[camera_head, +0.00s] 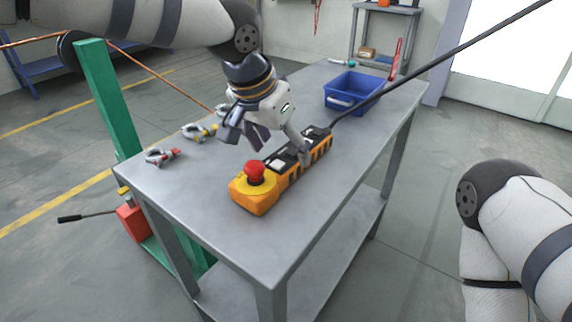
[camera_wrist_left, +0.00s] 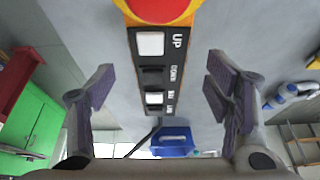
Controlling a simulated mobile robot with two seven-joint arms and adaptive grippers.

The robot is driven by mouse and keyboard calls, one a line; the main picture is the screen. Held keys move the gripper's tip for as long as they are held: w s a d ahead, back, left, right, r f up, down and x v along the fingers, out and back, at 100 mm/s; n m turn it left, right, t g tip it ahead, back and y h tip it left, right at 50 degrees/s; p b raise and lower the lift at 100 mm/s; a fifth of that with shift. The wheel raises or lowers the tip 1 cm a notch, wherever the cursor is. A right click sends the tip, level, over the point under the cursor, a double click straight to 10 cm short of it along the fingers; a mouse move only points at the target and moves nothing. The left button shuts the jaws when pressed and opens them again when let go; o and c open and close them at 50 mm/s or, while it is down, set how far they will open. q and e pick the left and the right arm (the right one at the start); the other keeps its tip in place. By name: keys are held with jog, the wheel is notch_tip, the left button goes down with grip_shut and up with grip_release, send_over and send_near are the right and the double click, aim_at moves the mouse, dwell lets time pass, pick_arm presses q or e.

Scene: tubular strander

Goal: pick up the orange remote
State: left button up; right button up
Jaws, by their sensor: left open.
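The orange remote (camera_head: 250,202) lies on the grey metal table, with a red emergency button (camera_head: 255,172) on a yellow ring at its near end and a black cable at its far end. My left gripper (camera_head: 274,143) is open and empty just above the remote's middle, its fingers partly hiding it. In the left wrist view, the remote's black button panel (camera_wrist_left: 152,75) runs between the two spread fingers (camera_wrist_left: 158,88), apart from both. My right gripper is out of view; only part of that arm shows.
The table (camera_head: 335,178) holds shackles with red and yellow pins (camera_head: 163,156) along its left edge and a blue bin (camera_head: 353,91) farther back. A black cable (camera_head: 450,53) rises to the upper right. A green post (camera_head: 110,105) stands left.

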aim_at(285, 157)
pick_arm(q)
jog(key=x, duration=0.3)
jog(key=shift+f, duration=0.1)
jog(key=shift+c, duration=0.6)
jog(key=c, duration=1.6)
